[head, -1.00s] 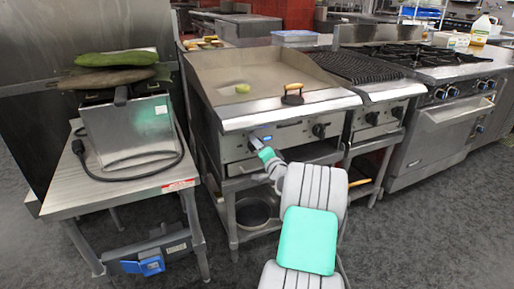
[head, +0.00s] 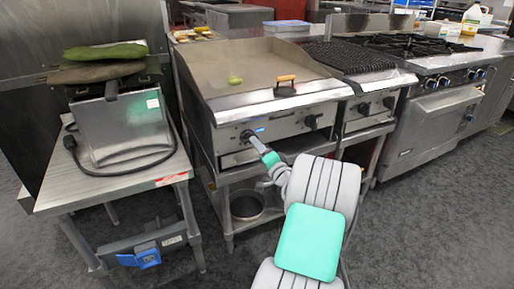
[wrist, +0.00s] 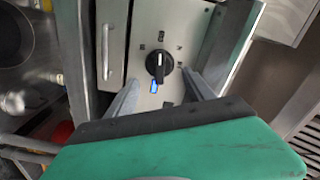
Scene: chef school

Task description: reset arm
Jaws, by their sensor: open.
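My gripper (head: 250,138) is in front of the left knob of the griddle (head: 262,65) in the head view. In the wrist view my gripper (wrist: 158,88) is open, with its two fingers on either side of the black knob (wrist: 159,63). I cannot tell whether the fingers touch the knob. A small blue light (wrist: 154,86) glows beside the knob. My arm reaches in from the bottom of the head view.
A steel table (head: 120,185) with a steel appliance (head: 122,125) stands left. A press with a wooden handle (head: 286,86) and a small green item (head: 235,80) sit on the griddle. A grill and stove (head: 430,110) stand right. Grey floor is open in front.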

